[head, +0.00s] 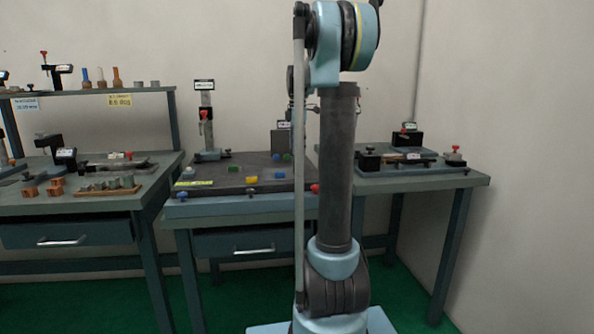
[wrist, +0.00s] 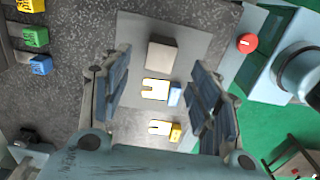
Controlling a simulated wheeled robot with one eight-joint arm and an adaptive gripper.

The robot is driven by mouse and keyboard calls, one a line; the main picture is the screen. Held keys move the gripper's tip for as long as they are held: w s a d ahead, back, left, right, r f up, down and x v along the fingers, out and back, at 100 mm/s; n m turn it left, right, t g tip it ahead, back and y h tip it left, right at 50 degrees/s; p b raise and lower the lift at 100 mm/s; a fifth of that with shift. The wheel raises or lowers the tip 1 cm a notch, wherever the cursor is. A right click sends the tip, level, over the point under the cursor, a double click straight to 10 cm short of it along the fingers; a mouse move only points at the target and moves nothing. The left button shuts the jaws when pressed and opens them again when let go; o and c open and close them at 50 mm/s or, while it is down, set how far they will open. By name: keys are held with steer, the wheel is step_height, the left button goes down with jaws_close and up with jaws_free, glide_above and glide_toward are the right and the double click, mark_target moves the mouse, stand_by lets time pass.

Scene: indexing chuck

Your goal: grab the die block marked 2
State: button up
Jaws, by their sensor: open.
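In the wrist view my gripper (wrist: 160,60) is open, with its two fingers spread left and right over a pale strip. Between the fingers are a plain grey-beige block (wrist: 162,54), a blue block with a bright notched top (wrist: 175,94), and a yellow block with a bright top (wrist: 175,132) nearer the palm. Neither finger appears to touch them. Yellow (wrist: 32,5), green (wrist: 36,37) and blue (wrist: 41,65) blocks stand to the left. I cannot read which block is marked 2. In the head view my gripper does not show.
In the head view, small coloured blocks, including a yellow one (head: 252,180), sit on a dark plate (head: 215,186) on the middle bench. A red knob (wrist: 247,43) lies right of the fingers in the wrist view. A post fixture (head: 206,125) stands at the plate's back left.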

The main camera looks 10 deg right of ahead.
mark_target(298, 161)
steer(key=shift+f, duration=3.45)
steer(key=shift+c, duration=0.6)
jaws_close()
